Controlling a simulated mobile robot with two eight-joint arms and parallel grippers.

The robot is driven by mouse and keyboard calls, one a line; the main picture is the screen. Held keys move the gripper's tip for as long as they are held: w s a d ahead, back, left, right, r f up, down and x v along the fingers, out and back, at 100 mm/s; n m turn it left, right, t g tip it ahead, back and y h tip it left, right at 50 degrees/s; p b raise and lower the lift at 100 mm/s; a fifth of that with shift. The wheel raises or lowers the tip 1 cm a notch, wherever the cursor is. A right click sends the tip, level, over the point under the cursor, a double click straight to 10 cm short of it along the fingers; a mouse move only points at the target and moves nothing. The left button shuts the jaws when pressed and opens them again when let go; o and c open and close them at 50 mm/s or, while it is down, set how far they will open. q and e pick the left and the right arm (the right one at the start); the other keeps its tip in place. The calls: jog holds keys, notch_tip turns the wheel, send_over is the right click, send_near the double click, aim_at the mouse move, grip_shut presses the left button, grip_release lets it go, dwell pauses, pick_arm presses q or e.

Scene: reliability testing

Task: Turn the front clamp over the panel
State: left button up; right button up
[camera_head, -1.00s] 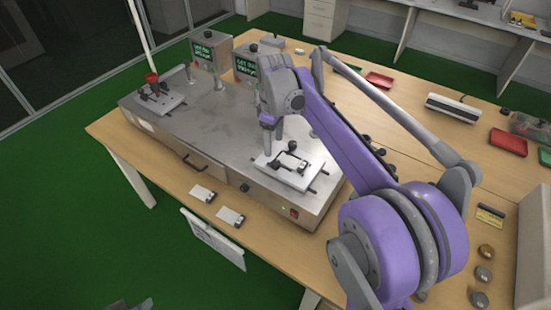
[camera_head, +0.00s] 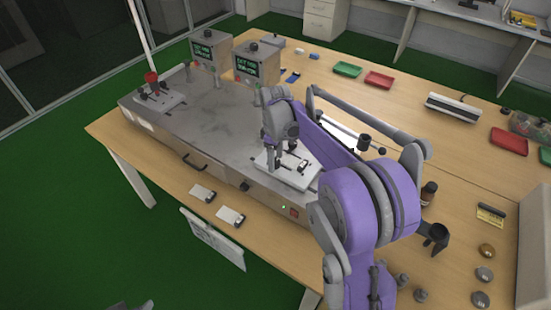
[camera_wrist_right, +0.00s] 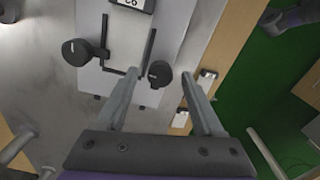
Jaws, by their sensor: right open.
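My right gripper (camera_head: 276,170) is over the white fixture plate (camera_head: 301,181) on the right end of the metal test box. In the right wrist view the open right gripper (camera_wrist_right: 160,76) has its fingers on either side of a black clamp knob (camera_wrist_right: 157,82); contact is unclear. This knob is on the clamp nearer the table's front edge, with a thin black bar. The other black clamp knob (camera_wrist_right: 77,52) is to the left. A dark labelled piece (camera_wrist_right: 130,4), perhaps the panel, is cut off at the top. A grey part at the head view's bottom edge may be my left gripper (camera_head: 130,304).
A second fixture with a red-topped part (camera_head: 151,78) is at the box's far left end. Two display units (camera_head: 259,65) stand behind the box. Two small white cards (camera_head: 230,216) lie in front. Coloured trays (camera_head: 379,80) lie at the back right.

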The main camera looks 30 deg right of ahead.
jog(key=shift+f, duration=0.1)
grip_shut()
dwell(0.3)
jog(key=shift+m, duration=0.3)
jog(key=m, duration=0.3)
jog(key=shift+b, duration=0.35)
jog(key=m, duration=0.5)
jog(key=shift+b, duration=0.3)
jog(key=m, duration=0.4)
pick_arm(q)
jog(key=f, duration=0.1)
jog(key=s+f, duration=0.1)
jog(key=f, duration=0.1)
jog(key=shift+b, duration=0.4)
pick_arm(e)
jog(key=m, duration=0.5)
jog(key=shift+m, duration=0.3)
